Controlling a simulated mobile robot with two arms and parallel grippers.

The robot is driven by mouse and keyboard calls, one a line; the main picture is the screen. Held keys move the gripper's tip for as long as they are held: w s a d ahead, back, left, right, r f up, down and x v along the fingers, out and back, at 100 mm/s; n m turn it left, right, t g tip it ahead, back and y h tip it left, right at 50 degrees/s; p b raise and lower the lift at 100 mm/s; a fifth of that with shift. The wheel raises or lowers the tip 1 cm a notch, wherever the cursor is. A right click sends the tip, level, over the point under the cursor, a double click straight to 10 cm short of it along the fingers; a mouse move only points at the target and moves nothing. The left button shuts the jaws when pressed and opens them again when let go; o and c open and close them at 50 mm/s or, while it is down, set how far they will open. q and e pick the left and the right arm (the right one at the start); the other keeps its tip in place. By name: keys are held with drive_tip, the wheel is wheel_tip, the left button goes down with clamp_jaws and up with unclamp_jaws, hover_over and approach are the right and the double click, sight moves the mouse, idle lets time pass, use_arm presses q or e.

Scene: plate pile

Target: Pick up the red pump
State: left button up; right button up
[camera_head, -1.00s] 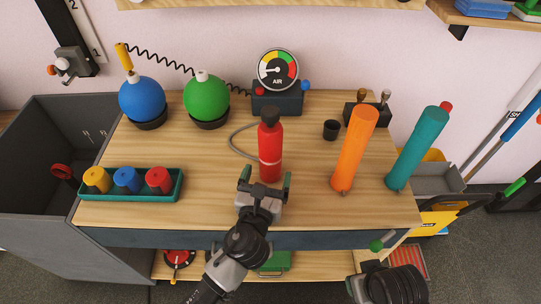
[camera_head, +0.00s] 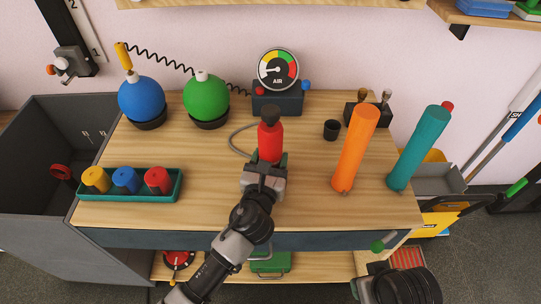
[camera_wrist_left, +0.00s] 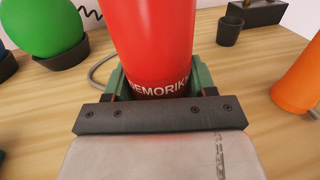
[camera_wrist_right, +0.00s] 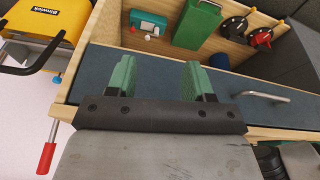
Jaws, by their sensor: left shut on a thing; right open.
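The red pump (camera_head: 270,138) is a red cylinder with a dark top, standing upright in the middle of the wooden table. In the left wrist view its red body (camera_wrist_left: 150,40) with white lettering fills the middle. My left gripper (camera_head: 268,160) is at its lower part, with green fingers on both sides, shut on it. The fingers also show in the left wrist view (camera_wrist_left: 157,85). My right gripper (camera_wrist_right: 160,80) is open and empty, its fingers apart in front of the table's dark front edge. In the head view my right arm is at the bottom right.
The table (camera_head: 220,195) also bears an orange cylinder (camera_head: 355,148), a teal cylinder (camera_head: 420,148), a blue ball (camera_head: 142,100), a green ball (camera_head: 206,98) and a small black cup (camera_head: 331,130). A gauge (camera_head: 277,70) stands behind the pump. A teal tray (camera_head: 130,197) holds coloured pieces at left.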

sight(267, 138)
use_arm(q)
drive_tip(key=shift+r, duration=0.1)
drive_tip(key=shift+c, duration=1.4)
drive_tip(key=shift+r, duration=0.1)
drive_tip(key=shift+r, duration=0.2)
wheel_tip(267, 138, up, 4)
drive_tip(key=p, duration=0.3)
wheel_tip(267, 138, up, 5)
drive_tip(key=shift+f+p, duration=0.1)
drive_tip(key=shift+p, duration=1.05)
drive_tip(key=shift+r, duration=0.3)
use_arm(e)
wheel_tip(267, 138, down, 18)
drive_tip(key=g, duration=0.1)
drive_tip(key=shift+s+f, duration=0.25)
drive_tip(key=shift+s, duration=0.05)
